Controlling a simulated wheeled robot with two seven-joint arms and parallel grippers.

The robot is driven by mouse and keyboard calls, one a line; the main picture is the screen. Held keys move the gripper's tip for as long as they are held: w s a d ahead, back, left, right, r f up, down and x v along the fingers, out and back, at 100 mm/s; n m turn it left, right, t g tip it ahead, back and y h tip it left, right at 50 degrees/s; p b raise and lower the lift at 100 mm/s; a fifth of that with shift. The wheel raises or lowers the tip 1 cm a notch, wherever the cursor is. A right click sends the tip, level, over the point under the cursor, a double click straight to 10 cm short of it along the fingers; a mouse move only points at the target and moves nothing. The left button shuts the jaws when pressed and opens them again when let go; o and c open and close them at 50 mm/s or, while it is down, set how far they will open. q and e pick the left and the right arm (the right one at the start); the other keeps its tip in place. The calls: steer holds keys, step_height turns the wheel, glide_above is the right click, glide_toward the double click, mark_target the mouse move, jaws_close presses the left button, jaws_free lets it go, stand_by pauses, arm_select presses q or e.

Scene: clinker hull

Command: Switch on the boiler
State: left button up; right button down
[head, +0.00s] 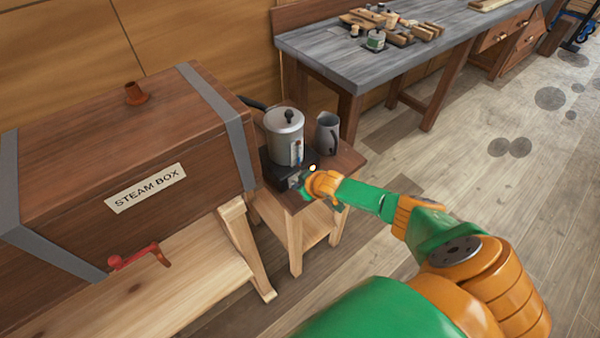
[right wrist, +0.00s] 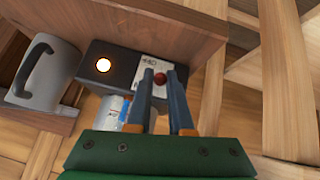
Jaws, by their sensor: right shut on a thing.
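The boiler (head: 283,140) is a grey lidded pot with a sight gauge on its front. It stands on a black base (right wrist: 125,67) on a small wooden table. The base's front has a glowing lamp (right wrist: 103,65), a white label (right wrist: 150,70) and a red knob (right wrist: 160,79). The lamp's glow also shows in the head view (head: 312,167). My right gripper (right wrist: 164,75) is shut on the red knob, with one finger on each side of it. In the head view, the right gripper (head: 303,187) hides part of the base. My left gripper is not in view.
A grey jug (head: 328,134) stands right of the boiler. The wooden steam box (head: 130,150), with a red handle (head: 138,257), is close on the left. A grey-topped workbench (head: 370,65) with small tools stands behind. The floor at right is mostly clear.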

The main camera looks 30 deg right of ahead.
steer(key=c, duration=0.9)
jaws_free()
steer(key=shift+c, duration=0.2)
steer(key=p+v, duration=0.3)
steer(key=v, duration=0.4)
